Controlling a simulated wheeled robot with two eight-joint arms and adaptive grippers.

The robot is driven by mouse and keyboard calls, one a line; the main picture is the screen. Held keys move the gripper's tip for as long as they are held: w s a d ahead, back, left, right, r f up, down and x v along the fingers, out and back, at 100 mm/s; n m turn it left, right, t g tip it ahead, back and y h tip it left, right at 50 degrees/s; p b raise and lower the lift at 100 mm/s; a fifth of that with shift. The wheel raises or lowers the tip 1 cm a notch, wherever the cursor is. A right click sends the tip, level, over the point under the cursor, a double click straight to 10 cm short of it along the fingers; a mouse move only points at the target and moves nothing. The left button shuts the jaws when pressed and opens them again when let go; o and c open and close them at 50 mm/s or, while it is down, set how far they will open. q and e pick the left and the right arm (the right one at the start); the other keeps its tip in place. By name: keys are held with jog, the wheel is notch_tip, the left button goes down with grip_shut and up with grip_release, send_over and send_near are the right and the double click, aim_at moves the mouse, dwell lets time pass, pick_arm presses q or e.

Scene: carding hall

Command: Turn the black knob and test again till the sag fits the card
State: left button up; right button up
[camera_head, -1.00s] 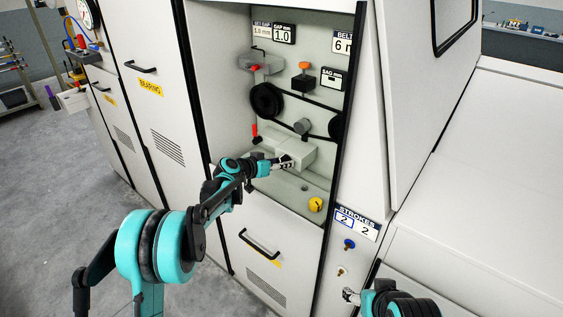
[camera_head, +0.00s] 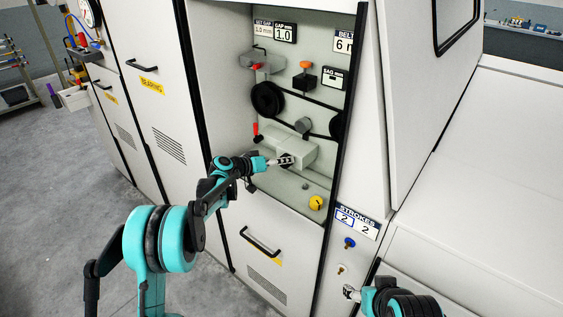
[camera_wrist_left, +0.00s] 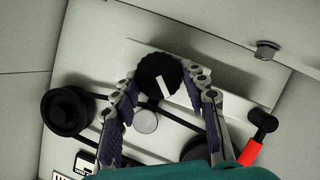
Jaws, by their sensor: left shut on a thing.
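The black knob (camera_wrist_left: 158,75) with a white mark shows in the left wrist view, on the front of a pale block (camera_head: 294,148). My left gripper (camera_head: 287,160) is shut on the knob, with one finger on each side of it. In the head view the gripper mostly hides the knob. A card headed BELT (camera_head: 343,42) shows a 6, cut off by the cabinet edge. The SAG mm display (camera_head: 332,76) shows no readable value. A black belt (camera_head: 322,104) runs from a black pulley (camera_head: 266,99). My right gripper (camera_head: 350,293) is low at right, its opening unclear.
An orange-topped plunger (camera_head: 305,66), a red-handled lever (camera_head: 258,131) and a yellow knob (camera_head: 316,203) are in the recess. A STROKES panel (camera_head: 357,221) reads 2 and 2, above a blue button (camera_head: 349,243). Cabinet walls flank the recess; grey floor is open at left.

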pick_arm(q)
jog(key=o, duration=1.2)
jog(key=shift+c, duration=0.2)
jog(key=v, duration=1.2)
